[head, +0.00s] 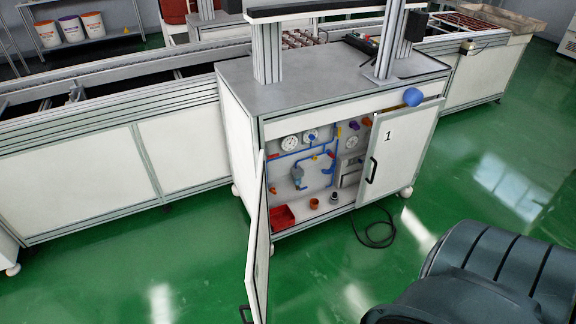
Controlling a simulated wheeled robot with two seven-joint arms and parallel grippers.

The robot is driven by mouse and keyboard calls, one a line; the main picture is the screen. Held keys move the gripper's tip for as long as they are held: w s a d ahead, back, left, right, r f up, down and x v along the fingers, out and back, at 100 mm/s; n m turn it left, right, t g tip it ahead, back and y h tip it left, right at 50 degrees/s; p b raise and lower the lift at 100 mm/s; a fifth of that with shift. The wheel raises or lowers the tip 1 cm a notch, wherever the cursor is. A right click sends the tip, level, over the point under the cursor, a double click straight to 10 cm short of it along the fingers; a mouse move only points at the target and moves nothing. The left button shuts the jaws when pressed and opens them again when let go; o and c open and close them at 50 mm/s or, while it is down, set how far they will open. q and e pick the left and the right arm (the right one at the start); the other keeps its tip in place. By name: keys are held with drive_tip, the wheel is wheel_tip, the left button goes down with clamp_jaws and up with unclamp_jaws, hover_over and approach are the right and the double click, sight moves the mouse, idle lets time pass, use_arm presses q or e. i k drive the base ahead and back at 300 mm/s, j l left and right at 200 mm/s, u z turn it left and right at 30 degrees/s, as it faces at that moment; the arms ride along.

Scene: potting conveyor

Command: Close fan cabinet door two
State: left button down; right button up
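The cabinet (240,110) stands in the middle of the head view with its front compartment exposed. Its left door (259,255) is swung wide open toward me and seen nearly edge-on. A dark handle (245,314) shows at its lower near edge; no number is visible on this door. The right door (405,150) bears a "1" and has a black handle (373,170). It covers the right part of the front and seems slightly ajar. Neither of my grippers is in view.
Inside are gauges (290,143), blue pipes and a red bin (282,217). A blue ball (412,97) sits above the right door. A black cable (375,235) lies on the green floor. Conveyor sections (80,180) flank the cabinet. The floor before it is largely clear.

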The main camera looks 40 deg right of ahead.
sight(255, 255)
drive_tip(key=i+j+z, duration=0.15)
drive_tip(key=z, duration=0.25)
drive_tip(key=i+j+z, duration=0.1)
drive_tip(key=z, duration=0.3)
drive_tip(key=j+z, duration=0.4)
drive_tip(key=i+j+z, duration=0.1)
drive_tip(key=z, duration=0.25)
drive_tip(key=j+z, duration=0.45)
drive_tip(key=j, duration=0.45)
